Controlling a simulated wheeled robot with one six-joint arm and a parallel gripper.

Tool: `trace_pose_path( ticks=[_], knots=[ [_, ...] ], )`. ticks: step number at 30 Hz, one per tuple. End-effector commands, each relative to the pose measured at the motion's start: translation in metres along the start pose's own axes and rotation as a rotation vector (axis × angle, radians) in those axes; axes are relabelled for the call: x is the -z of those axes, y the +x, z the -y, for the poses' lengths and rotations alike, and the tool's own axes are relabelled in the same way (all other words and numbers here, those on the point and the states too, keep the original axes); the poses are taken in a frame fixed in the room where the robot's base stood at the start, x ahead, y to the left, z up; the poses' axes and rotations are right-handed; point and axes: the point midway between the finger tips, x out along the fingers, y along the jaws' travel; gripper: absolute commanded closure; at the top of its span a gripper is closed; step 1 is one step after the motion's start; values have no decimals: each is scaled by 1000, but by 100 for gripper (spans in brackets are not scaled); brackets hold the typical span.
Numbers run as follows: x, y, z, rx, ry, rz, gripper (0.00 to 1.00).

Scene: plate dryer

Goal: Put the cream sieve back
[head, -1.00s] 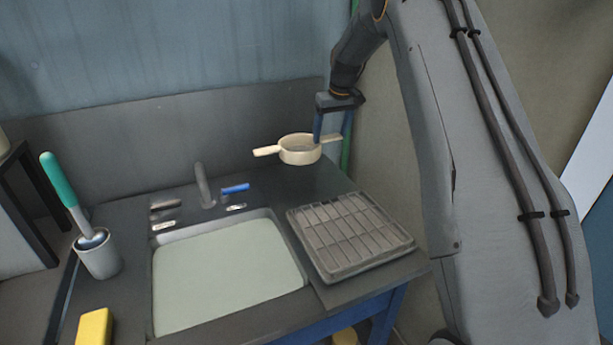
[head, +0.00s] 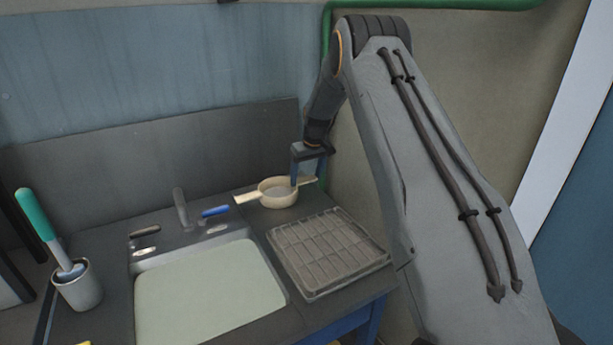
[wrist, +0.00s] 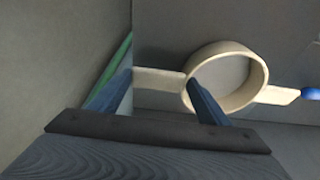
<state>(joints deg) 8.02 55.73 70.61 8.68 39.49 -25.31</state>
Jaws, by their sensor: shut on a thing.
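The cream sieve (head: 267,197) is a round, shallow ring with a flat handle on each side. It is level over the back right corner of the dark counter, behind the drying rack. I cannot tell whether it touches the counter. My gripper (head: 307,184) points down at the sieve's right side and is shut on it. In the wrist view, the sieve (wrist: 258,71) lies ahead, with one handle between the fingers of my gripper (wrist: 160,82). The right finger overlaps the ring's rim, and the exact contact is hard to see.
A grey gridded drying rack (head: 330,252) sits in front of the sieve. The sink (head: 205,300), faucet (head: 181,208) and blue lever (head: 215,211) are to the left. A cup (head: 80,290) holds a green-handled brush (head: 36,215). A green pipe (head: 440,5) runs along the wall.

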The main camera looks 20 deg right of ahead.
Motion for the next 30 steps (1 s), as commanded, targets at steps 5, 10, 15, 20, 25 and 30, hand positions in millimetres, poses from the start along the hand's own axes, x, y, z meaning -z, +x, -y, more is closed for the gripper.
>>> trace_pose_path(
  ticks=[5,10,15,20,25,30],
  knots=[
    [-1,2,0,0,0,0,16],
    [-1,2,0,0,0,0,11],
    [0,1,0,0,0,0,11],
    [1,-11,0,0,0,-1,11],
    [1,-39,0,-1,1,-3,11],
    [1,-74,0,-1,1,-2,11]
  ],
)
